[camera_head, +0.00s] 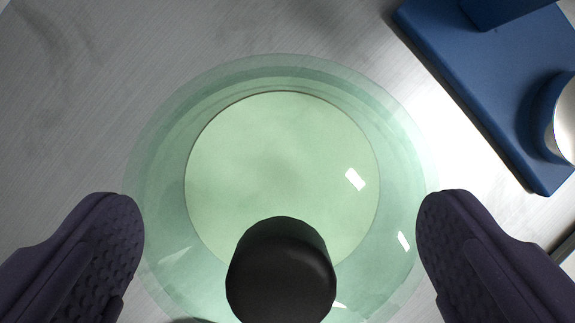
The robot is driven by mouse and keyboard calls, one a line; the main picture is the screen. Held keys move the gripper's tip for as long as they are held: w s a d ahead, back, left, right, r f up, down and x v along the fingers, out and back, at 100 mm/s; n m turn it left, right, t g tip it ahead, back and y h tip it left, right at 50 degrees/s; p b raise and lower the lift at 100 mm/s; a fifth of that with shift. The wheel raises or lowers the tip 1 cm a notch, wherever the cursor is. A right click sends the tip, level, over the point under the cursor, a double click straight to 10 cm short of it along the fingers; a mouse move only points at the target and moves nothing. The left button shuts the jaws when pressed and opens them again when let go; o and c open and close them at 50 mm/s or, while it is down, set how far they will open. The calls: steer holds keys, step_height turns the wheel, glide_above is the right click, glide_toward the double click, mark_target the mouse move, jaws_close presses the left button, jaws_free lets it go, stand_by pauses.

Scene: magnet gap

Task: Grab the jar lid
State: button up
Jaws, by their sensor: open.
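A round, translucent green glass piece (285,75) with a paler disc (270,160) inside its rim fills the middle of the view, seen from above. A dark, rounded knob (281,275) rises at the lower middle, in front of the glass; it looks like the jar lid's knob, though where it joins is hidden. My gripper (280,215) is open, with one dark purple, dimpled finger at the lower left and the other at the lower right. The knob stands between the fingers, with a clear gap on both sides. The fingertips overlap the glass's outer edges in the picture.
A brushed grey metal surface (80,110) lies beneath. A blue base (460,70) with a raised blue part and a silver round piece (567,120) stands at the upper right. The surface at the upper left is clear.

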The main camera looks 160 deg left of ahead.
steer(key=c, duration=0.9)
steer(key=shift+s+f, duration=0.15)
jaws_close()
